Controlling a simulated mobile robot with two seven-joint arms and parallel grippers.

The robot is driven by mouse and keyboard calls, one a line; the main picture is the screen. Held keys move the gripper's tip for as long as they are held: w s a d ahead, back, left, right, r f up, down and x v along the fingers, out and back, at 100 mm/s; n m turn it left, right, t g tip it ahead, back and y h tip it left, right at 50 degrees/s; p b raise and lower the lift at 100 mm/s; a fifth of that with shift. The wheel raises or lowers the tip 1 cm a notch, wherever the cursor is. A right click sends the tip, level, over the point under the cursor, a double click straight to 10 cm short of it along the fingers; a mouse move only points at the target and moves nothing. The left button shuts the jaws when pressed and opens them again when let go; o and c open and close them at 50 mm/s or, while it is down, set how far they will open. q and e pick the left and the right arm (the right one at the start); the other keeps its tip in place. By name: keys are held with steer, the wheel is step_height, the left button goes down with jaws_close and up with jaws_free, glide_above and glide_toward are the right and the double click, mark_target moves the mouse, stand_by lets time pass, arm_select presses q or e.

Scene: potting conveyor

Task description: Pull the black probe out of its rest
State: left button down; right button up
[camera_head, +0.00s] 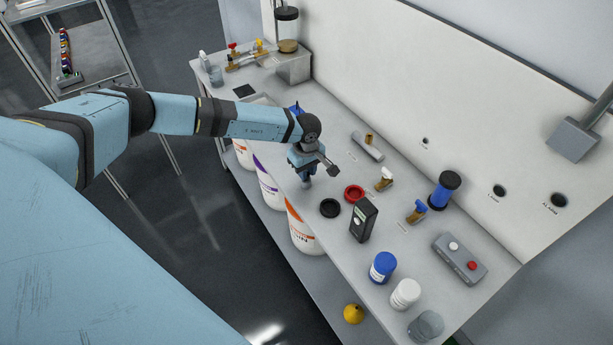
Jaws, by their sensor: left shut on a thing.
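My left gripper (307,183) reaches in from the left and points down at the bench, behind the black round lid. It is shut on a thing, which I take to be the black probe. The probe's shape is mostly hidden by the hand, and I cannot make out its rest or whether the probe is still in it. A short dark rod with a block at its end juts right from the hand; I cannot tell whether it is part of the gripper. My right gripper is out of view.
Near the hand are the black lid (330,208), a red ring (354,194) and a black meter (363,221). Small valves, a blue-and-black cylinder (443,191) and a grey button box (459,258) lie right. Bottles (383,267) stand at the front edge. White buckets (303,235) sit below.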

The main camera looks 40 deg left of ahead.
arm_select(q)
steer(key=shift+r+p, duration=0.55)
steer(key=shift+r, duration=0.6)
steer(key=shift+r+p, duration=0.4)
steer(key=shift+r, duration=0.3)
steer(key=shift+r, duration=0.1)
steer(key=shift+r+p, duration=0.35)
steer(key=shift+r, duration=0.9)
steer(key=shift+r+p, duration=0.15)
steer(key=shift+p, duration=0.2)
steer(key=shift+r, duration=0.15)
